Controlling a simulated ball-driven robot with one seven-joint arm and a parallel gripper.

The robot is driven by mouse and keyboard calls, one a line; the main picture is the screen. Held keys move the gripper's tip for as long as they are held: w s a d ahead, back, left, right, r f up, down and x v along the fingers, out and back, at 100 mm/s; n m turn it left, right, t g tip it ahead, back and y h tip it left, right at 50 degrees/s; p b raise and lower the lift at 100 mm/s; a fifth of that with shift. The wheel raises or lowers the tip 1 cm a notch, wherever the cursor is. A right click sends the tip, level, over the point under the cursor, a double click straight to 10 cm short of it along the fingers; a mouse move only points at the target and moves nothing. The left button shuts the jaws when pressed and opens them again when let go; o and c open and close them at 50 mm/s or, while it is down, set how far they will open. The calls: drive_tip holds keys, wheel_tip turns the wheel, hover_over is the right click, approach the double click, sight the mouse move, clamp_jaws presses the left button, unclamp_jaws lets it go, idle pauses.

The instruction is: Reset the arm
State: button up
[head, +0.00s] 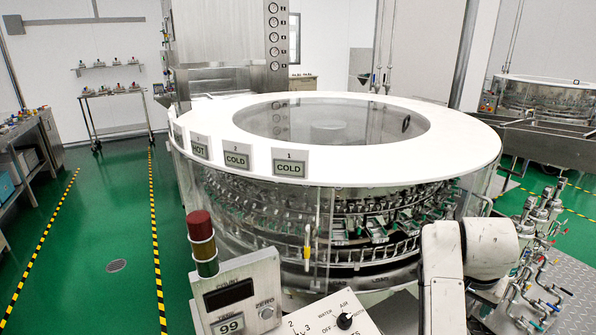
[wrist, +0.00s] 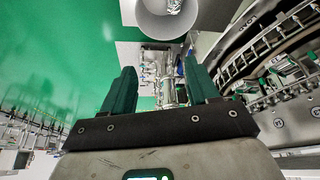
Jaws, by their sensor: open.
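My gripper (wrist: 160,88) shows in the wrist view with its two green fingers wide apart and nothing between them. The rotary washer (head: 465,131) stands in the middle of the head view, a large round machine with a white ring top and clear side walls. Part of its inside, with metal rails and green-edged holders, shows at the right of the wrist view (wrist: 285,75). My white arm is at the lower right of the head view, in front of the washer. My gripper is not visible in the head view.
A control panel (head: 237,295) with a red, yellow and green signal light (head: 202,243) stands at the front. Metal valves and pipes (head: 535,250) stand at the right. A cart (head: 115,112) and a side bench (head: 25,150) are at the left. Green floor is clear between them.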

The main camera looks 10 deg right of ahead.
drive_tip(key=s+a+f+n+y, duration=0.1)
drive_tip(key=s+a+f+n, duration=0.2)
drive_tip(key=s+f, duration=0.45)
drive_tip(key=s+a+f+n, duration=0.3)
drive_tip(key=s+f, duration=0.4)
drive_tip(key=s, duration=0.2)
drive_tip(key=s+a+f+n+y, duration=0.1)
drive_tip(key=s+a+f+n, duration=0.1)
drive_tip(key=s, duration=0.5)
drive_tip(key=s+a+f+n+g+y, duration=0.1)
drive_tip(key=s+a+f+n, duration=0.1)
drive_tip(key=s+a, duration=0.3)
drive_tip(key=s, duration=0.3)
drive_tip(key=shift+a+f+g, duration=0.15)
drive_tip(key=shift+a+g, duration=0.15)
